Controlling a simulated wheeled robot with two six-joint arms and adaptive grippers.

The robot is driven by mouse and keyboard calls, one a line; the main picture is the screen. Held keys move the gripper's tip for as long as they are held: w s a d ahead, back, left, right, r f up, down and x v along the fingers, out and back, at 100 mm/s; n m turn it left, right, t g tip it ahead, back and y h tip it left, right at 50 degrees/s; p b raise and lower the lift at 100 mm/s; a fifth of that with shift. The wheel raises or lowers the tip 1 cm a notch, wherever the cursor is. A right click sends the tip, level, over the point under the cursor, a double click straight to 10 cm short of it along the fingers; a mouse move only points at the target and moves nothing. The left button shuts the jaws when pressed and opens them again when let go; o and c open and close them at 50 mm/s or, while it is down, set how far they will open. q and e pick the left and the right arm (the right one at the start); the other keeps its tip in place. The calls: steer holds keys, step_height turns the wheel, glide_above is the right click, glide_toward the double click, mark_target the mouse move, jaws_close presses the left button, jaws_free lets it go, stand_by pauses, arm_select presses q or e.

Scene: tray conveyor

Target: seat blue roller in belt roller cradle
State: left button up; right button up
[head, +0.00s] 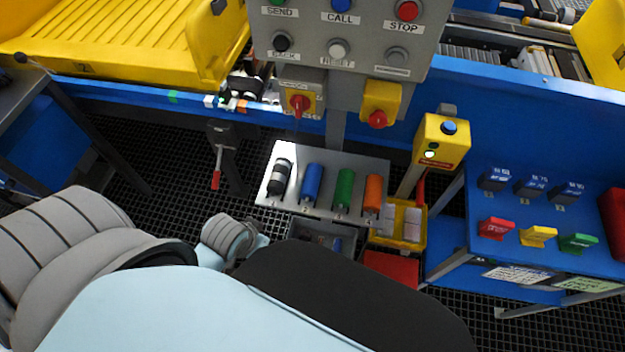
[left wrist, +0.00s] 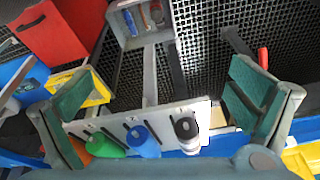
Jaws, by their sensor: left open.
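The blue roller (head: 311,185) lies on a light grey rack plate (head: 268,196), between a black-and-white roller (head: 279,176) and a green roller (head: 344,188). In the left wrist view the blue roller (left wrist: 142,140) shows beyond my gripper's palm. My left gripper (left wrist: 162,112) is open and empty, its green-padded fingers wide apart on either side of the rack. In the head view my arm hides that gripper. A dark bracket (head: 250,84) sits on the blue conveyor rail; I cannot tell whether it is the belt roller cradle. My right gripper is not in view.
An orange roller (head: 373,192) ends the row. A grey bin (left wrist: 120,18) holds small coloured pieces. A yellow bin (head: 412,242) and red box (head: 392,268) stand beside it. A button panel (head: 340,62) rises behind the rack. A blue table (head: 520,262) stands at the right.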

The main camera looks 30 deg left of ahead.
arm_select(q)
steer(key=w+r+n, duration=0.2)
steer(key=n+g+h, duration=0.2)
steer(key=n+h, duration=0.3)
steer(key=n, duration=1.3)
glide_toward(310, 177)
step_height(310, 177, down, 3)
steer(key=shift+n, duration=0.5)
steer(key=b+x, duration=0.1)
steer(key=x, duration=0.2)
steer(key=d+b+x, duration=0.1)
steer(key=x, duration=0.3)
steer(key=shift+w+r, duration=0.1)
steer(key=shift+r, duration=0.05)
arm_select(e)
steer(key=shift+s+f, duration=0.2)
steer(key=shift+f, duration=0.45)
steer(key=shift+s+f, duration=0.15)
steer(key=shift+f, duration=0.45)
arm_select(q)
steer(key=shift+r, duration=0.1)
steer(key=c, duration=1.4)
